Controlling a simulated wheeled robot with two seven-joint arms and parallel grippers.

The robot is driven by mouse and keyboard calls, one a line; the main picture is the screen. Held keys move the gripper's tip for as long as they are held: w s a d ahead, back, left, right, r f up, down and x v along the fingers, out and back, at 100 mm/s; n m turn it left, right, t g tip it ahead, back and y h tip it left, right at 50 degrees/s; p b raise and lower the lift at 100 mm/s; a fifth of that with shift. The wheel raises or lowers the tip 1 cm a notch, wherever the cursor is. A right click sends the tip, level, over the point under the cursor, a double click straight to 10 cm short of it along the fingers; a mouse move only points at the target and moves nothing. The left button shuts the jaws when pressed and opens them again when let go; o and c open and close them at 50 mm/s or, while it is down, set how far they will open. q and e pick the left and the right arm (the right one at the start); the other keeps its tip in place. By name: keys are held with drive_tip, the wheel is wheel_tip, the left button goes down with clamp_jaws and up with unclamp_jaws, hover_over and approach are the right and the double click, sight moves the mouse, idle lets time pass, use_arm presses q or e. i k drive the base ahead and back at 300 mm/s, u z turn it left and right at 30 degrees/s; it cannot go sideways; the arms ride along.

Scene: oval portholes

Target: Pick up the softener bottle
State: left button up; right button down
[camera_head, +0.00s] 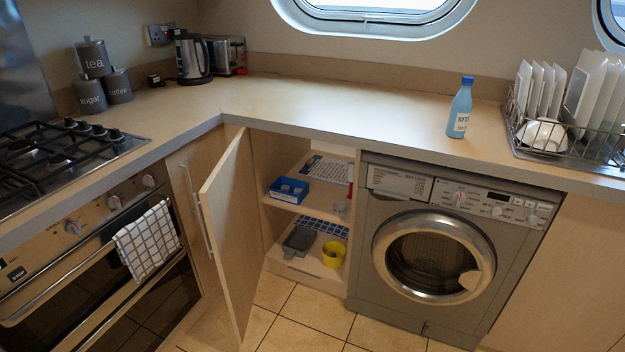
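The softener bottle (460,110) is light blue with a darker blue cap and a white label. It stands upright on the beige countertop (340,105), above the washing machine and left of the dish rack. Nothing touches it. Neither of my grippers shows in the head view.
A wire dish rack (570,150) with plates and a bowl stands right of the bottle. A washing machine (440,258) is below. A cupboard door (232,230) stands open into the floor space, showing shelves with small items. Kettle (192,58), toaster and canisters are at the back left.

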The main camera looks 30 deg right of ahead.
sight(460, 111)
drive_tip(key=k, duration=1.25)
drive_tip(key=z, duration=0.8)
drive_tip(key=i, duration=0.75)
drive_tip(key=z, duration=0.5)
drive_tip(key=i, duration=0.9)
drive_tip(key=u, duration=0.45)
